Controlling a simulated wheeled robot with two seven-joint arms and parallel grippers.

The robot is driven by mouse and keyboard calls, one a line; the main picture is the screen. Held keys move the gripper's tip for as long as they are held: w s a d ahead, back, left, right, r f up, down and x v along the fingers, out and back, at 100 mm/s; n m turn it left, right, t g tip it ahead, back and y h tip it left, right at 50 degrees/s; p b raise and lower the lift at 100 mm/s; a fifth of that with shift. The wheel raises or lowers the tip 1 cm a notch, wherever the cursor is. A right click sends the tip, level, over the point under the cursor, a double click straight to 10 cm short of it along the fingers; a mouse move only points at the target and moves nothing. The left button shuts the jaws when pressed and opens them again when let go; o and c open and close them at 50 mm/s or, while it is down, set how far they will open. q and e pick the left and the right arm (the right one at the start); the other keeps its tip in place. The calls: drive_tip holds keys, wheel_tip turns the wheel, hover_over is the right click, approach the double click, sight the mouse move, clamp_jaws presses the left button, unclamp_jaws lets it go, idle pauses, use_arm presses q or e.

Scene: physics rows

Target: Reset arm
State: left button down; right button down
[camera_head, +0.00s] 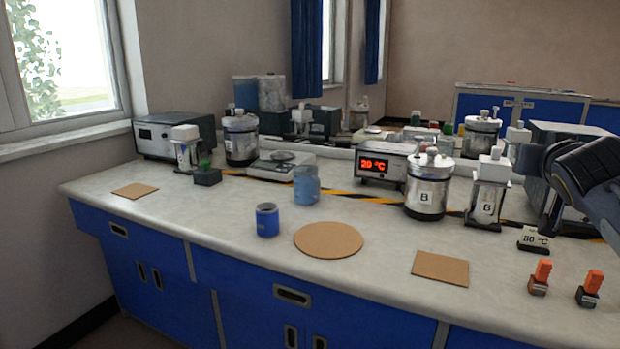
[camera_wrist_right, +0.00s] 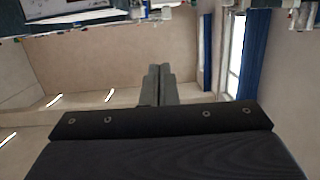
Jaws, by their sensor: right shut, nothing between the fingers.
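My right arm comes in from the right edge of the head view, with its dark right gripper (camera_head: 548,222) hanging above the bench's right part, near the 80 °C sign. In the right wrist view the two grey fingers of the right gripper (camera_wrist_right: 160,72) lie together, shut with nothing between them. My left gripper is in neither view.
The bench (camera_head: 215,215) carries a blue can (camera_head: 267,219), a blue-tinted jar (camera_head: 306,186), a round cork mat (camera_head: 328,240), a square cork mat (camera_head: 440,268), a steel vessel B (camera_head: 426,190), a bottle B (camera_head: 488,196), the 80 °C sign (camera_head: 533,239) and two orange-topped pieces (camera_head: 540,276).

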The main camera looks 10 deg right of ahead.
drive_tip(key=s+a+f+n+g+y+b, duration=0.1)
drive_tip(key=s+a+f+y+b, duration=0.1)
drive_tip(key=a+f, duration=0.45)
drive_tip(key=s+a+f+n+g+y+b, duration=0.1)
drive_tip(key=s+a+f+y+b, duration=0.2)
drive_tip(key=f, duration=0.7)
drive_tip(key=s+a+f+n+g+y, duration=0.1)
drive_tip(key=a+f+y, duration=0.1)
drive_tip(key=a+f, duration=0.55)
drive_tip(key=s+a+f+n+g+y+b, duration=0.1)
drive_tip(key=s+a+f+y, duration=0.1)
drive_tip(key=s+a+f, duration=0.4)
drive_tip(key=s+a+f+n+g+y+b, duration=0.1)
drive_tip(key=s+a+f+y+b, duration=0.15)
drive_tip(key=f, duration=0.55)
drive_tip(key=s+a+f+n+g+y+b, duration=0.1)
drive_tip(key=s+a+f+g+y, duration=0.15)
drive_tip(key=a+f, duration=0.35)
wheel_tip(320, 180, up, 34)
drive_tip(key=s+p, duration=0.1)
drive_tip(key=p, duration=3.4)
drive_tip(key=shift+a+r+t, duration=0.15)
drive_tip(key=shift+t, duration=0.2)
